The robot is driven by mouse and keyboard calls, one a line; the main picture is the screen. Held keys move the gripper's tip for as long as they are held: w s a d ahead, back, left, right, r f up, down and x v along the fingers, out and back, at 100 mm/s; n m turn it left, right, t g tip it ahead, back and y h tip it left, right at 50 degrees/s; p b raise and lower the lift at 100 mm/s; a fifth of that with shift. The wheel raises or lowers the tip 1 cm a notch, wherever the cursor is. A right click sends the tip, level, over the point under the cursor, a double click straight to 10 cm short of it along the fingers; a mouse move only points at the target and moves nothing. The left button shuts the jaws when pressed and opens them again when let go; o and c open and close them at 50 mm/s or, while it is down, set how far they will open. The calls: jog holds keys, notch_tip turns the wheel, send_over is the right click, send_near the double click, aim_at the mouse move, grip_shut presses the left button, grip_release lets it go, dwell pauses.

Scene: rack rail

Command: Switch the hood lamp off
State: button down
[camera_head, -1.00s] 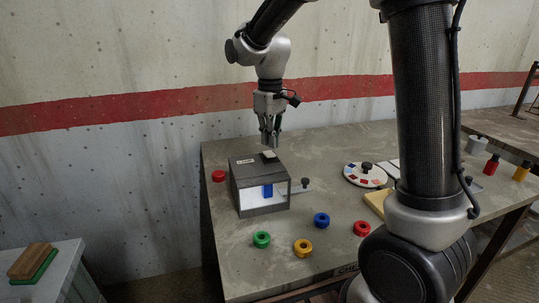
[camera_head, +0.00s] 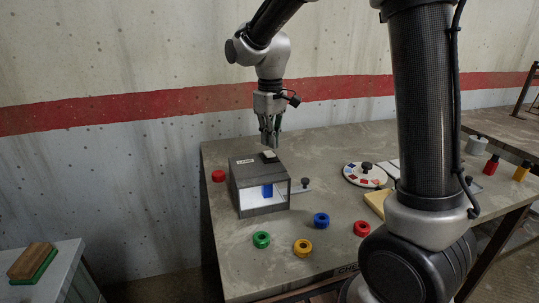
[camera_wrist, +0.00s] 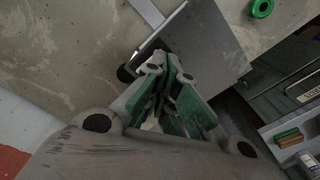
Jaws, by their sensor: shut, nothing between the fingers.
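The hood (camera_head: 262,208) is a dark grey box on the table, open at the front. Its inside looks bright and pale, with a blue object (camera_head: 267,191) in it. A small switch (camera_head: 270,156), part pale and part black, sits on the hood's top. My gripper (camera_head: 270,146) points down just above the switch, with its fingers closed and nothing held. In the wrist view the green-padded fingers (camera_wrist: 168,62) are together over the hood's grey top (camera_wrist: 208,45). They hide the switch there, and I cannot tell whether they touch it.
A round white palette (camera_head: 365,174) is farther right. The table behind the hood is clear.

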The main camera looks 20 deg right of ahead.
aim_at(270, 154)
jog(key=shift+f, duration=1.55)
dwell(0.9)
jog(key=shift+r, duration=3.5)
jog(key=shift+f, duration=0.2)
jog(key=shift+m, duration=0.7)
jog(key=s, duration=0.1)
jog(key=s+d+f, duration=0.1)
jog(key=s, duration=0.1)
jog(key=s+d, duration=0.1)
jog(key=shift+s+f, duration=0.25)
jog(key=s+d+r+m+t, duration=0.2)
jog(key=s+d, duration=0.4)
jog(key=s, duration=0.4)
jog(key=s+d+r+m+t, duration=0.2)
jog(key=s+d+r, duration=0.1)
jog(key=s+d, duration=0.4)
jog(key=s, duration=0.3)
jog(key=shift+s+r+m, duration=0.2)
jog(key=shift+s+m, duration=0.05)
jog(key=shift+m, duration=0.05)
